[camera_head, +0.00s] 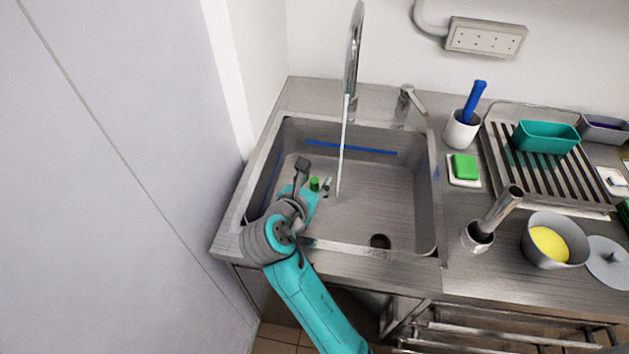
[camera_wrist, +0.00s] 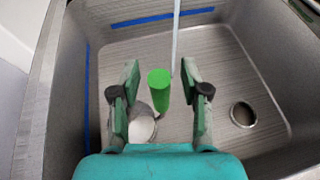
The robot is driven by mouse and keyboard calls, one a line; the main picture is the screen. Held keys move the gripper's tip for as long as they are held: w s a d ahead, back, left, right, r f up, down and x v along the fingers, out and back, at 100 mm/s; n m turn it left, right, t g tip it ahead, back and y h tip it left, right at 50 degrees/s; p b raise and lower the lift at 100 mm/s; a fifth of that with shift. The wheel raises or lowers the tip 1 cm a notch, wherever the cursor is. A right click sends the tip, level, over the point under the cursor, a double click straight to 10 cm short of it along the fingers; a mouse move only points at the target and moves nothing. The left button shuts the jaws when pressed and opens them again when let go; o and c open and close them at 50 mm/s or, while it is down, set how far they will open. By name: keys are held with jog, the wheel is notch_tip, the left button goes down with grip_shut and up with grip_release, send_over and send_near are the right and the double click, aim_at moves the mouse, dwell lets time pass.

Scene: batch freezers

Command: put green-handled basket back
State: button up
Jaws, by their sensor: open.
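A green cylindrical handle (camera_wrist: 159,88) shows upright inside the sink; it also appears as a small green spot in the head view (camera_head: 314,184). Below it in the wrist view is a small pale rounded part (camera_wrist: 142,122), partly hidden by my left finger; I cannot tell whether it belongs to the basket. No basket body can be made out. My gripper (camera_wrist: 160,72) is open, reaching down into the sink, with one finger on each side of the green handle in the picture. I see gaps between fingers and handle. In the head view my gripper (camera_head: 322,189) is small.
The steel sink (camera_head: 400,185) has blue stripes and a drain hole (camera_head: 380,241). A thin pale line runs down from the faucet (camera_head: 354,50), close to my gripper. Right lie a slatted rack (camera_head: 520,175), teal tub (camera_head: 547,136), green sponge (camera_head: 464,166) and grey bowl (camera_head: 548,262). A wall stands left.

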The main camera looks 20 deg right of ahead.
jog(key=shift+r, duration=0.15)
jog(key=shift+s+a+r, duration=0.15)
jog(key=shift+a, duration=0.05)
jog(key=v, duration=1.1)
jog(key=shift+s+a+r, duration=0.1)
jog(key=shift+s+a, duration=0.05)
jog(key=shift+s, duration=0.05)
